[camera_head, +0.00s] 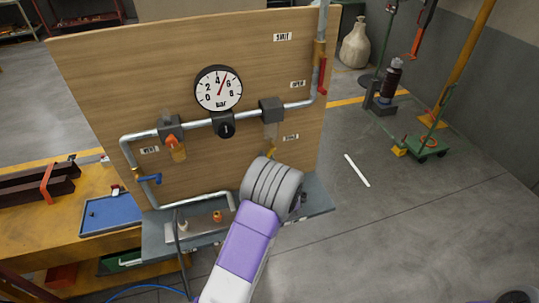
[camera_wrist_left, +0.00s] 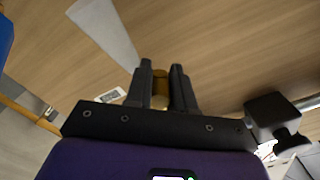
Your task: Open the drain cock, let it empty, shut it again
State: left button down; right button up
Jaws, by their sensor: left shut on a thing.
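My left gripper (camera_wrist_left: 161,86) is shut on a small brass part, likely the drain cock (camera_wrist_left: 160,97), in the left wrist view. In the head view my left wrist hides the fingers and most of this spot. A yellow bit (camera_head: 272,152) shows just above the wrist, below a clear bowl (camera_head: 270,132) hanging from the right-hand dark block (camera_head: 271,109). Whether the cock is open or shut cannot be told. Any liquid level in the bowl is too small to read. My right gripper is not in view.
The wooden panel (camera_head: 110,80) carries grey pipes, a pressure gauge (camera_head: 218,89), an amber bowl (camera_head: 176,149), a red lever (camera_head: 322,77) and a blue lever (camera_head: 150,179). A metal tray (camera_head: 185,234) lies on the shelf below.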

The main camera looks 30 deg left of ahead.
pick_arm(q)
jog(key=m+p, duration=0.1)
jog(key=m, duration=0.1)
jog(key=r+m+p, duration=0.1)
jog(key=m+p, duration=0.1)
jog(key=shift+s+a+r, duration=0.15)
jog(key=shift+s+a, duration=0.05)
jog(key=shift+s, duration=0.2)
jog(key=shift+s+a+r+m+p, duration=0.2)
jog(key=shift+r+m+p, duration=0.25)
jog(key=shift+m+p, duration=0.8)
jog(key=shift+s+a+r+m+p, duration=0.15)
jog(key=shift+r+m+p, duration=0.5)
jog(key=shift+m, duration=0.95)
jog(key=shift+s+a+r+m+p, duration=0.1)
jog(key=shift+s+r+m+p, duration=0.15)
jog(key=shift+m+p, duration=1.1)
jog(key=c, duration=1.1)
grip_release()
jog(key=shift+w+a+r, duration=0.1)
jog(key=shift+r, duration=0.05)
jog(key=shift+o, duration=0.2)
jog(key=b, duration=0.1)
send_near(255, 141)
jog(key=v, duration=0.3)
jog(key=shift+s, duration=0.2)
